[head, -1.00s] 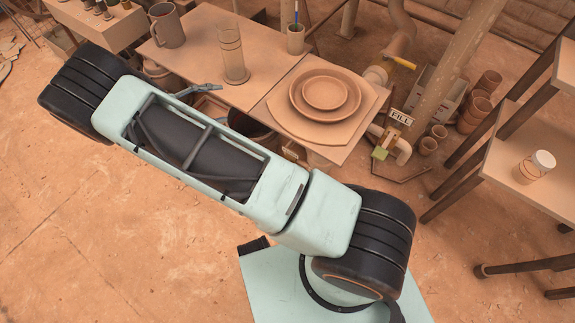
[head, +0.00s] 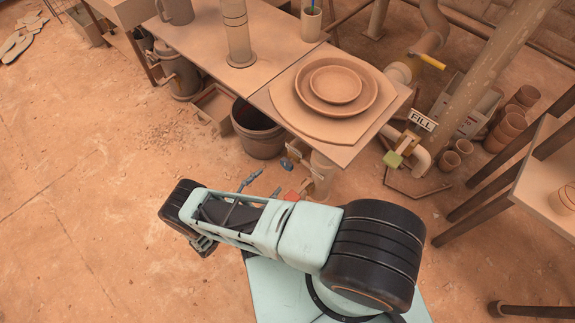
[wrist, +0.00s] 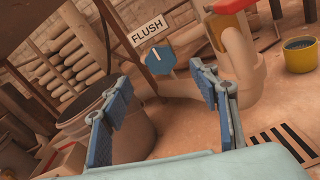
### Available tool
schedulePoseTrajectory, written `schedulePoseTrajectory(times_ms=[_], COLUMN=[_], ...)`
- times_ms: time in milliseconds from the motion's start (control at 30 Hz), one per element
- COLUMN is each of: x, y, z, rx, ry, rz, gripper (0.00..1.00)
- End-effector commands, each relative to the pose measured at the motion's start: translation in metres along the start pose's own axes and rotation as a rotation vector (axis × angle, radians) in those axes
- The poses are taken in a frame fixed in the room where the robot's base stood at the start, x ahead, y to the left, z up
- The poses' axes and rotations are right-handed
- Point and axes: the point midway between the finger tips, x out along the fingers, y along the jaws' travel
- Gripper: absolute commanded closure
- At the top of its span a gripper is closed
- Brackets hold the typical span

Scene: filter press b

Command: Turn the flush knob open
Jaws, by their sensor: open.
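The flush knob (wrist: 159,59) is a blue, many-sided knob with a white pointer line that stands near upright, tilted slightly left. It sits just below a white FLUSH label (wrist: 146,28) in the wrist view. My gripper (wrist: 161,80) is open and empty. Its two blue-padded fingers are spread to the lower left and right of the knob, with the knob showing between and beyond their tips. I see no contact; the exact gap is hard to tell. In the head view, a small blue knob face (head: 286,163) shows below the table edge, beyond my gripper.
A large dark bucket (head: 258,133) stands left of the knob. A pale pipe (wrist: 240,65) with a red top (wrist: 229,5) stands to its right. The table (head: 342,153) overhangs this area. A yellow pot (wrist: 300,57) and a floor grate (wrist: 282,147) lie farther right.

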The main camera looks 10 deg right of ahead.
Motion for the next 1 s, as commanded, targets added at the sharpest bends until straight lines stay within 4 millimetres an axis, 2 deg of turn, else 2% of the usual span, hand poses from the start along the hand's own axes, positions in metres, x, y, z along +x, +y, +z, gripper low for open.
schedulePoseTrajectory(times_ms=[500, 700, 1000], x=[0.088, 0.102, 0.103], y=[-0.001, -0.001, 0.000], z=[0.001, 0.001, 0.001], rx=[0.001, 0.001, 0.002], ry=[-0.002, 0.000, 0.000], rz=[-0.005, -0.004, -0.002], gripper=[0.45, 0.45, 0.47])
